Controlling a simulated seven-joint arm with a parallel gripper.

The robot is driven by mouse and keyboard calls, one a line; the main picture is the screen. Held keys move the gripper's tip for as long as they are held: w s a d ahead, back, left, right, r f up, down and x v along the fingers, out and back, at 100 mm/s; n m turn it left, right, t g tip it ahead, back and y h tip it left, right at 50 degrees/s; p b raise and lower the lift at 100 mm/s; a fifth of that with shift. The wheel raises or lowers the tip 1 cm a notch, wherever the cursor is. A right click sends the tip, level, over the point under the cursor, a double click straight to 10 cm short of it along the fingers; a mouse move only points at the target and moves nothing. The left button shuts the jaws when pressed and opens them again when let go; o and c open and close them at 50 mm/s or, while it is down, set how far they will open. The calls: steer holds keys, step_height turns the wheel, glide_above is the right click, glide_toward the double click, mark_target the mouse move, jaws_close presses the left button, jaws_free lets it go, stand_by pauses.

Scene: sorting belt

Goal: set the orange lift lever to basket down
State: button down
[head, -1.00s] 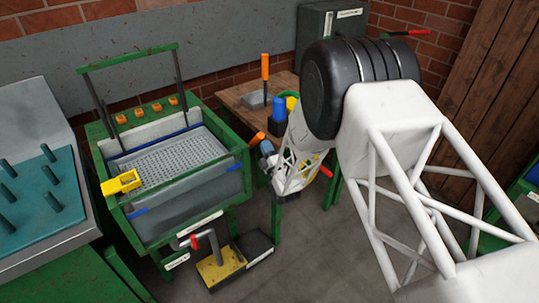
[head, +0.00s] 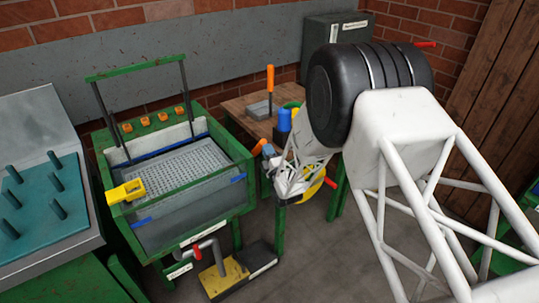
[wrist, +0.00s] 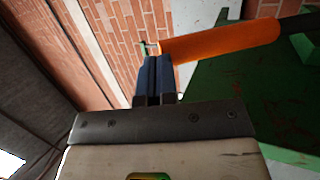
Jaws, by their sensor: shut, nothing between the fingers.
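An orange lever handle (head: 258,147) sticks out at an upward slant at the right side of the green wash tub (head: 246,172). It is large in the wrist view (wrist: 222,40), lying across the upper right. My gripper (wrist: 153,62) is shut and empty, its dark fingertips just left of the handle's near end; I cannot tell whether they touch it. In the head view my gripper (head: 268,152) is small beside the handle and partly hidden by my wrist. The perforated grey basket (head: 180,165) sits inside the tub. The lever's pivot is hidden.
A second orange handle (head: 270,78) stands upright from a grey box on the wooden bench (head: 235,106). Blue and green items stand behind my wrist. A yellow piece (head: 125,190) sits on the tub's left rim. A yellow and black pedal unit (head: 222,278) is on the floor.

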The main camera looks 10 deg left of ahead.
steer(key=w+a+r+g, duration=0.1)
steer(key=w+a+r, duration=0.1)
steer(key=w+a+r+n+g+h, duration=0.1)
steer(key=w+a+r, duration=0.2)
steer(key=shift+g, duration=0.4)
steer(key=w+a+r+g+h, duration=0.2)
steer(key=w+a+r, duration=0.1)
steer(key=w+a, duration=0.4)
steer(key=shift+w+a, duration=0.15)
steer(key=shift+a+r, duration=0.1)
stand_by(0.3)
steer(key=v, duration=1.4)
steer(key=shift+d+r, duration=0.3)
steer(key=shift+r, duration=0.1)
stand_by(0.3)
